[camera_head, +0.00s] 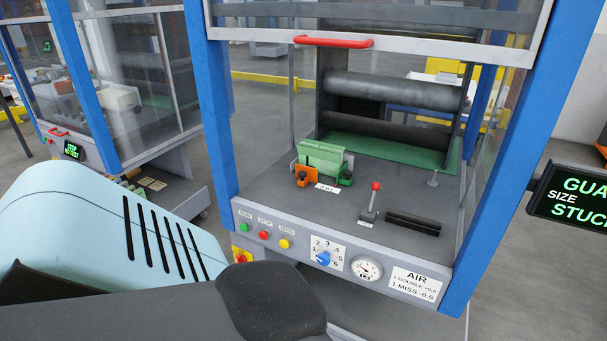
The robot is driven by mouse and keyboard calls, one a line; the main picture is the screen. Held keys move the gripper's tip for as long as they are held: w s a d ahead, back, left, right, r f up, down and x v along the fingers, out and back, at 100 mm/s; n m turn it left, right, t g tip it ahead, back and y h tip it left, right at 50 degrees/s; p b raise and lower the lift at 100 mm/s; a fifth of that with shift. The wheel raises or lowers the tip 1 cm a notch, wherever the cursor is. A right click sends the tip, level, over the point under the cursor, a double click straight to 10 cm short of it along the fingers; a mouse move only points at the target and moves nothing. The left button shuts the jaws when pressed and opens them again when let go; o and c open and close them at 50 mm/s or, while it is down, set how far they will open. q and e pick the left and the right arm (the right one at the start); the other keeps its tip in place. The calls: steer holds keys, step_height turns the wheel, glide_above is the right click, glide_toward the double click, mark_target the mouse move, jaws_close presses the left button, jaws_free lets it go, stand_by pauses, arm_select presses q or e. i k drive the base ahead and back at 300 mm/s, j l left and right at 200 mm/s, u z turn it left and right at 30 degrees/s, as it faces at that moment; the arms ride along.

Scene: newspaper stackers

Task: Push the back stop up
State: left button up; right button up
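A stacker machine with a blue frame (213,110) stands in front of me, its bay open below a raised clear guard with a red handle (333,42). On its grey deck (270,190) sits a small green slotted unit (320,156) with orange parts at its front left. Which part is the back stop I cannot tell for certain; dark rollers (395,92) stand behind the green unit over a green strip. Pale blue and dark parts of mine fill the lower left. Neither of my grippers shows in this view.
A red-knobbed lever (372,200) and a black bar (413,223) are on the deck's front right. The front panel has coloured buttons (264,236), a blue dial (323,258) and a gauge (366,269). A display (575,195) juts out at right.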

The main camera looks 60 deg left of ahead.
mark_target(305, 173)
steer(key=i+j, duration=0.75)
steer(key=i+u, duration=0.1)
steer(key=u, duration=2.05)
